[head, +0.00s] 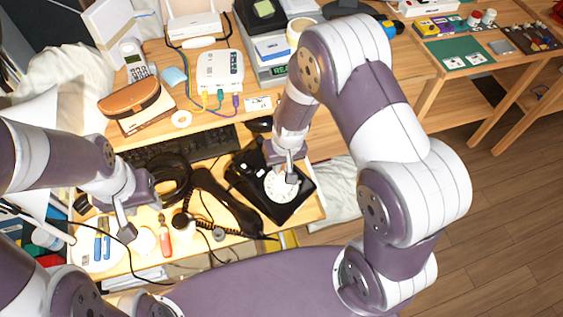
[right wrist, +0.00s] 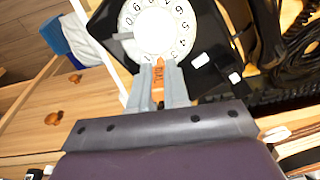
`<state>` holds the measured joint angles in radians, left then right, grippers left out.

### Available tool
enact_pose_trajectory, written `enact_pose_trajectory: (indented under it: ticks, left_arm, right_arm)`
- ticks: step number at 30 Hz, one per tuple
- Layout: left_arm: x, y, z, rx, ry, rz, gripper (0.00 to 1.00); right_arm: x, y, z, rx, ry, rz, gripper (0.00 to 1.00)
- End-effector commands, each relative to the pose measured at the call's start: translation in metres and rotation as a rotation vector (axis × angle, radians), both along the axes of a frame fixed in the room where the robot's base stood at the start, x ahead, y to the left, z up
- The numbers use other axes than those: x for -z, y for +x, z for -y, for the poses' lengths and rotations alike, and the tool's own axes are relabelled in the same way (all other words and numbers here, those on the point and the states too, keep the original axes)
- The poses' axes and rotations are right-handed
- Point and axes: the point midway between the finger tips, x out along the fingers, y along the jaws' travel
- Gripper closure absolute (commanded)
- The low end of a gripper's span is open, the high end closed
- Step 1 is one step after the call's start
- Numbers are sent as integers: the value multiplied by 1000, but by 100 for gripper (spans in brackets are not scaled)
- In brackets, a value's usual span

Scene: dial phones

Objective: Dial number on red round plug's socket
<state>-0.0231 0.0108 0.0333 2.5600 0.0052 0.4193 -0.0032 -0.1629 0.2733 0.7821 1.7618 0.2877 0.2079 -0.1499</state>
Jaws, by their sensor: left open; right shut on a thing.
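The black dial phone (head: 243,180) stands on the desk with its white round dial (head: 281,187) facing up. My right gripper (head: 291,178) is over the dial. In the right wrist view my right gripper (right wrist: 158,88) is shut on a small orange piece (right wrist: 158,78) with dark marks, and its tips are at the edge of the numbered dial (right wrist: 155,28). The black handset (head: 228,202) lies off the phone to its left. My left gripper (head: 127,230) is open over the desk's left part. A white router (head: 220,72) has coloured plugs in front; I cannot make out a red round plug.
A dark keyboard (head: 190,145) lies behind the handset. A brown case (head: 130,98) and a cordless phone (head: 133,60) stand at the back left. A red-handled tool (head: 164,238) and a coiled cord lie near the front. A small white card (head: 258,103) has unreadable writing.

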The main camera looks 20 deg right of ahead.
Motion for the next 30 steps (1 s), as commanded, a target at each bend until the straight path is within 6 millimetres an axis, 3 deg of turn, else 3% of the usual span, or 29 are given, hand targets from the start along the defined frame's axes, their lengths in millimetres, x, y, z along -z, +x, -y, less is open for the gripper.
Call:
enact_pose_trajectory:
  ticks: [30]
  left_arm:
    - [18, 0, 0, 0, 0, 0, 57]
  right_arm:
    - [9, -5, 20, 2, 0, 0, 100]
